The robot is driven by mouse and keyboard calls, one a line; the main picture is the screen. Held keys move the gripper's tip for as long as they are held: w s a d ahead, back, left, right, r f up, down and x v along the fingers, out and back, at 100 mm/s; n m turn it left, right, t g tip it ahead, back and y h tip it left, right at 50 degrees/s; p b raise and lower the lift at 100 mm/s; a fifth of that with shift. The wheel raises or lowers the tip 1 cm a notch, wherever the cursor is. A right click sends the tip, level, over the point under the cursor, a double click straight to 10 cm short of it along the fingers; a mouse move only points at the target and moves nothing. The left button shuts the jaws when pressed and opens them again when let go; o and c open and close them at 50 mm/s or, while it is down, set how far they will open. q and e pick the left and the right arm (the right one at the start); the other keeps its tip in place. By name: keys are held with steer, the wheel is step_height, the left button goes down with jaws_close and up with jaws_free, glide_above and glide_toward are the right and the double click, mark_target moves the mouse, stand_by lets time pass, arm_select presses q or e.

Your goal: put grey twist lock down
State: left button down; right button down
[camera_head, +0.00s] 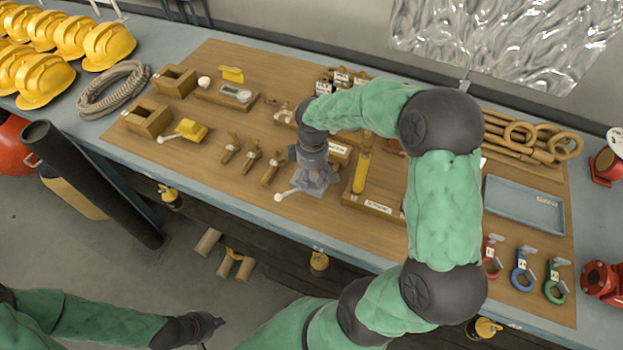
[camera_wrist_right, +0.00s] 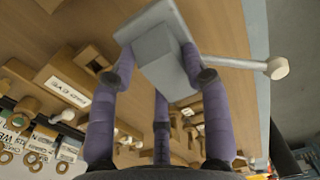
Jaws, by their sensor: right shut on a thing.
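The grey twist lock (camera_head: 318,183) is a block on a flat plate with a lever ending in a white knob. My right gripper (camera_head: 312,168) is above it, shut on its block. In the right wrist view the twist lock (camera_wrist_right: 162,52) sits between the purple fingers of the gripper (camera_wrist_right: 162,75), its lever pointing right. It is over the wooden board near the front edge; I cannot tell whether its plate touches the board. My left gripper (camera_head: 208,325) is low at the front, away from the table; its finger opening is unclear.
Left of the twist lock are small wooden-handled pieces (camera_head: 251,159) and a yellow device (camera_head: 191,130). To its right stands a yellow tube on a labelled wooden block (camera_head: 374,203). A blue-grey tray (camera_head: 525,205) and coloured clamps (camera_head: 522,270) lie further right.

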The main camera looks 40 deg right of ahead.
steer(key=shift+f, duration=1.25)
steer(key=c, duration=0.6)
jaws_free()
steer(key=shift+a+f, duration=0.1)
steer(key=shift+f, duration=0.05)
steer(key=shift+r, duration=0.2)
step_height(320, 180, up, 12)
steer(key=shift+f+p, duration=0.1)
steer(key=shift+p, duration=0.5)
